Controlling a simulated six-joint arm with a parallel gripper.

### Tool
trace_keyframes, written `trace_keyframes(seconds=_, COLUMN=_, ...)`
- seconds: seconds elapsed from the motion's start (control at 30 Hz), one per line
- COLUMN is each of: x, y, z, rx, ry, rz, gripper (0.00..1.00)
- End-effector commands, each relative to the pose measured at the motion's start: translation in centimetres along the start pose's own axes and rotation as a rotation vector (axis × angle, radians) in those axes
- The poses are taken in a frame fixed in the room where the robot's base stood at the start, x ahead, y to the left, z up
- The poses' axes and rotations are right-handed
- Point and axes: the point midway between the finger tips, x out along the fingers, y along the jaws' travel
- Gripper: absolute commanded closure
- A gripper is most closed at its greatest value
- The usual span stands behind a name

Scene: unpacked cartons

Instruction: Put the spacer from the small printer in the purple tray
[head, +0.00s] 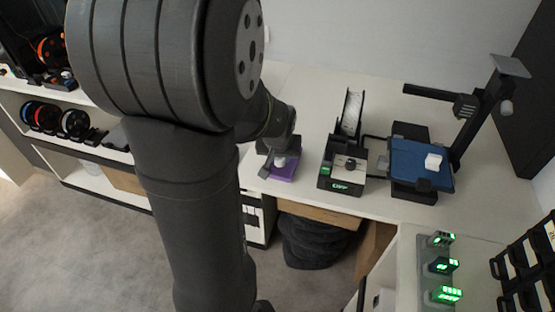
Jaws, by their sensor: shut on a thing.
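The purple tray (285,176) lies on the white worktop, left of the middle machine. My gripper (279,158) is right over the tray, pointing down, and is shut on a small whitish piece (280,162), which looks like the spacer. The piece is at or just above the tray; I cannot tell whether it touches. The arm hides part of the gripper and of the tray. A compact black machine (340,180) with a green display and an upright sloped part stands to the right of the tray. Which machine is the small printer is not certain.
A larger printer with a blue bed (415,163) stands further right, with a white block (433,162) on it. Green-lit devices (441,266) and a black rack (527,262) are at the lower right. Shelves with spools (75,122) are at the left.

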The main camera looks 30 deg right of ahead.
Motion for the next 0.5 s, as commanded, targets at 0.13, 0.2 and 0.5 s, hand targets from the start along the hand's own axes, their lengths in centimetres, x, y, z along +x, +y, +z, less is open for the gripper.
trace_keyframes(seconds=0.13, x=1.9, y=0.0, z=0.8, rx=0.002, ry=-0.003, rz=-0.001, gripper=0.94)
trace_keyframes(seconds=0.2, x=2.3, y=0.0, z=1.0, rx=0.002, ry=-0.002, rz=0.0, gripper=0.94)
trace_keyframes(seconds=0.5, x=2.4, y=0.1, z=1.0, rx=0.001, ry=0.0, rz=0.0, gripper=0.94)
